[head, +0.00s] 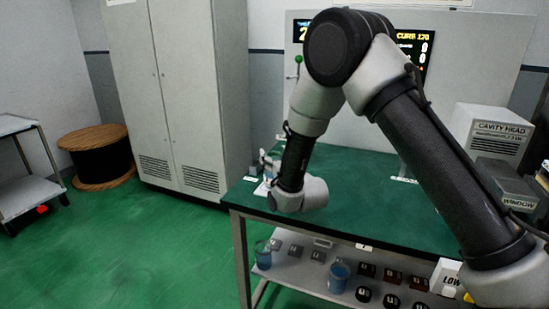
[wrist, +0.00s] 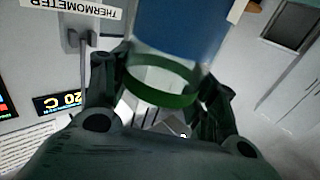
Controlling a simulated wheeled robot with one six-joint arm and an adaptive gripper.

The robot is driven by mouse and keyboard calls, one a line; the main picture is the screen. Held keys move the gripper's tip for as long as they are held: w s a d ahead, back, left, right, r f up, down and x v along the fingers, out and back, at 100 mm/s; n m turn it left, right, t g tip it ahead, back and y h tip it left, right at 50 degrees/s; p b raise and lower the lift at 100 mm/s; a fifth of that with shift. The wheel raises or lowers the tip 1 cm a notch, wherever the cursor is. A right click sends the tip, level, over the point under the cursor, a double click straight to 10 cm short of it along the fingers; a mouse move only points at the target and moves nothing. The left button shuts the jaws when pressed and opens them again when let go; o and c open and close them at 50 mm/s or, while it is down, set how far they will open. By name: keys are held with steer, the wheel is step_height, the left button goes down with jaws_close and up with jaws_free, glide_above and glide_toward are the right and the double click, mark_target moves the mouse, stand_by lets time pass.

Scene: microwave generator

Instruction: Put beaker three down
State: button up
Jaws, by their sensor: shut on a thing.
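My gripper (wrist: 160,88) is shut on a beaker with blue contents (wrist: 180,35) and a green band around it (wrist: 162,92). The fingers press on either side of the beaker near the band. No number shows on it, so I cannot tell if it is beaker three. In the head view my gripper (head: 268,164) is mostly hidden behind my wrist, over the left end of the green tabletop (head: 350,205). I cannot tell whether the held beaker touches the table.
Two blue beakers, one at the left (head: 263,257) and one further right (head: 339,277), stand on the lower shelf (head: 300,278) among small dark numbered blocks. A thermometer sign (wrist: 72,8) hangs upside down in the wrist view. A grey cabinet (head: 180,90) stands behind left.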

steer(key=o, duration=1.7)
steer(key=shift+f, duration=0.1)
steer(key=shift+c, duration=0.2)
